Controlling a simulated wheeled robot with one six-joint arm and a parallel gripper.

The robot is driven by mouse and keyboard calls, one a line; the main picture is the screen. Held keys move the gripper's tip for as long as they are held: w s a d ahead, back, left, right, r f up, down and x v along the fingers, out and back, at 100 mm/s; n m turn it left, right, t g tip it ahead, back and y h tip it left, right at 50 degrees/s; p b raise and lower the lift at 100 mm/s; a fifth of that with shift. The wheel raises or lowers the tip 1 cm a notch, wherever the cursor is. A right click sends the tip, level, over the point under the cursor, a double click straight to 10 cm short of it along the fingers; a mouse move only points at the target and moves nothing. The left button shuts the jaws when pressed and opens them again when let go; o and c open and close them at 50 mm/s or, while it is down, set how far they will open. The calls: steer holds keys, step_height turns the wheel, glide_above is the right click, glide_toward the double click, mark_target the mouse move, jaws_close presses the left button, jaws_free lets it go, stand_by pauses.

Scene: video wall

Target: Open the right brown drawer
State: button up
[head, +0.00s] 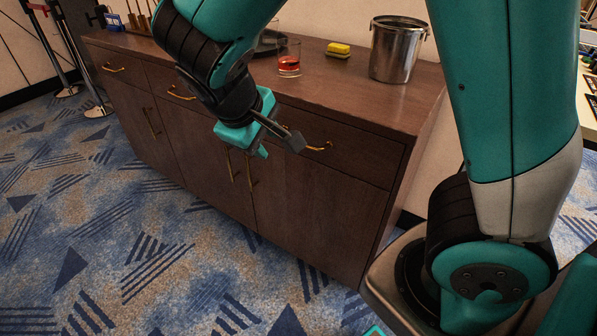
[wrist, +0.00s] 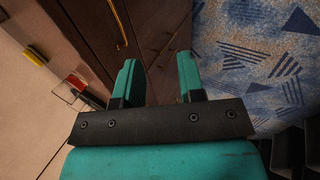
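The right brown drawer (head: 360,156) is at the upper right of the wooden cabinet's front in the head view. It looks shut, flush with the front. Its brass handle (head: 322,147) is a horizontal bar, partly covered at its left end by my gripper (head: 280,147). In the wrist view the handle (wrist: 119,22) runs near the top, ahead of the fingers. My gripper (wrist: 158,78) is open, with a clear gap between its two fingers and nothing held. It is in front of the cabinet, just left of the handle; contact is not visible.
The cabinet top carries a metal bucket (head: 396,50), a yellow sponge (head: 338,49) and a glass with red drink (head: 289,62). Door handles (head: 250,172) stand upright below the drawers. The patterned carpet (head: 130,240) in front of the cabinet is clear.

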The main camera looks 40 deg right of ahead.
steer(key=w+f+t+h+b, duration=0.3)
steer(key=w+f+h+b, duration=0.2)
steer(key=f+h+b, duration=0.45)
steer(key=shift+y, duration=0.45)
steer(key=b+x, duration=0.1)
steer(key=x, duration=0.7)
steer(key=b+x, duration=0.2)
steer(key=x, duration=0.7)
steer(key=shift+s+d, duration=0.15)
steer(key=shift+d, duration=0.2)
steer(key=shift+c, duration=0.5)
jaws_close()
